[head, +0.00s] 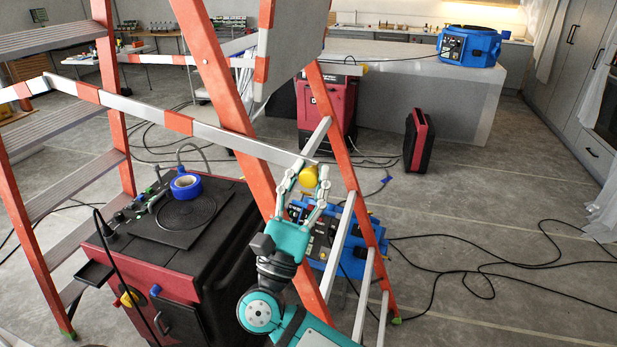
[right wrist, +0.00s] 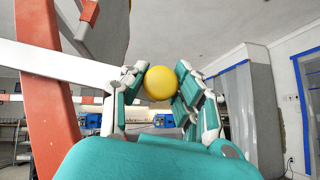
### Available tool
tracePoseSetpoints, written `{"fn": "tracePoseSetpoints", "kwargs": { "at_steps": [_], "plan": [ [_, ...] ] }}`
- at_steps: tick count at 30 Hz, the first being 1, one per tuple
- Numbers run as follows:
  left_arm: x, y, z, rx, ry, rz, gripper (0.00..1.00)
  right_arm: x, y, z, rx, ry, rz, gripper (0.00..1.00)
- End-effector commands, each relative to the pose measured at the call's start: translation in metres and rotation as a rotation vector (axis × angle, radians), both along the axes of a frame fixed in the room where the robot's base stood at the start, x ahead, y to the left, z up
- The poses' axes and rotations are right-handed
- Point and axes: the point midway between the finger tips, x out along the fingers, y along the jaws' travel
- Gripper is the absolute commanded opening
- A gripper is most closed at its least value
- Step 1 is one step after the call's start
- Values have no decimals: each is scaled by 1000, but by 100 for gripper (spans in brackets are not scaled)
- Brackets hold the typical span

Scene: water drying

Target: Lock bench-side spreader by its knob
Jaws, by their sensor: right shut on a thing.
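An orange stepladder (head: 215,70) stands open on the left. A white-and-orange striped spreader bar (head: 232,141) crosses its near side and slopes down to the right. A yellow round knob (head: 308,177) sits at that bar's right end by the ladder's rail. My right gripper (head: 311,182) is shut on this knob, with a finger on either side. In the right wrist view the knob (right wrist: 160,83) shows between the fingertips, with the white bar (right wrist: 62,69) to its left. My left gripper is not in view.
A black-and-red cabinet (head: 205,265) with blue tape (head: 186,185) on top stands under the ladder. A blue machine (head: 325,235) is just behind my right gripper. Black cables (head: 480,268) lie across the floor at the right. A grey counter (head: 460,95) stands behind.

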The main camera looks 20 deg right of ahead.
Motion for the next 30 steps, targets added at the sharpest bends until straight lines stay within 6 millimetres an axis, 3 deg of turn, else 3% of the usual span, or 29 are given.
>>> {"fn": "tracePoseSetpoints", "kwargs": {
  "at_steps": [6, 15, 24, 25, 30],
  "plan": [
    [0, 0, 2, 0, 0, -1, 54, 0, -1, 2, -10, 11, -1, 0],
    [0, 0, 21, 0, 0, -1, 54, -2, -4, 35, -169, 119, -1, 0],
    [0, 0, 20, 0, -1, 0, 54, -2, -3, 37, -187, 125, -2, 0],
    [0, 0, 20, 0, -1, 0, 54, -2, -3, 37, -186, 125, -1, 27],
    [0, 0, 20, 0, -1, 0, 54, -2, -3, 36, -185, 124, -1, 49]
  ]
}}
